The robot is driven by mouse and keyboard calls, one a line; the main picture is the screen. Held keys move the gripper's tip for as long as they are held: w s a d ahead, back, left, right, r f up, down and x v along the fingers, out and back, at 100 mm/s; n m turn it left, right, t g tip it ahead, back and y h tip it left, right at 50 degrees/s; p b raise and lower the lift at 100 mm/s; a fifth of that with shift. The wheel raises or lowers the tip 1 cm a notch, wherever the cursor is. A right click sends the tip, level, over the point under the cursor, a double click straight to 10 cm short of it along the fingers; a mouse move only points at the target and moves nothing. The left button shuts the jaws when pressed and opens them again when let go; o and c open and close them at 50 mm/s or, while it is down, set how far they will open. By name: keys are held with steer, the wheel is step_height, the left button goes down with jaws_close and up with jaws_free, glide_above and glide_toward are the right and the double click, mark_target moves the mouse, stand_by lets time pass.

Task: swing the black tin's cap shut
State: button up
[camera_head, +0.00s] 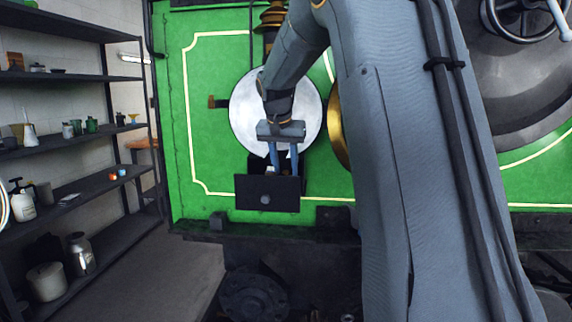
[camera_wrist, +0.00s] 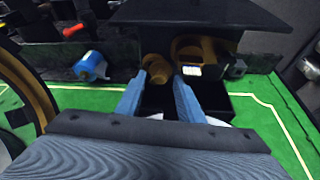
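The black tin (camera_head: 267,193) is on the green tram side below a pale round disc. Its flat black front panel with a round grey knob faces me. In the wrist view a wide black panel (camera_wrist: 215,14) crosses the top, with a dark box-like recess (camera_wrist: 222,104) below it. I cannot tell which panel is the cap. My gripper (camera_head: 284,172) points down with its blue fingers just behind the front panel, over the dark opening. The fingers (camera_wrist: 158,80) are apart, with nothing visibly held. Whether they touch the tin is unclear.
A pale disc (camera_head: 240,108) is behind my wrist. A dark ledge (camera_head: 320,225) runs below the tin. Dark shelves (camera_head: 75,142) with jars stand left; floor beside them is clear.

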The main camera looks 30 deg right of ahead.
jaws_close()
steer(key=shift+s+d+r+n+y+p, duration=0.1)
steer(key=shift+s+d+n+y+p, duration=0.25)
steer(key=shift+n, duration=0.3)
steer(key=shift+s+n+y+p, duration=0.1)
steer(key=shift+n+y+p, duration=0.05)
steer(key=shift+n+p, duration=0.4)
steer(key=shift+s+d+n+t+y+p, duration=0.15)
steer(key=shift+n+t+y+p, duration=0.1)
steer(key=shift+n, duration=0.4)
steer(key=shift+w+d+n+t+y+p, duration=0.1)
steer(key=shift+n+t+y+p, duration=0.1)
steer(key=shift+n, duration=0.45)
jaws_free()
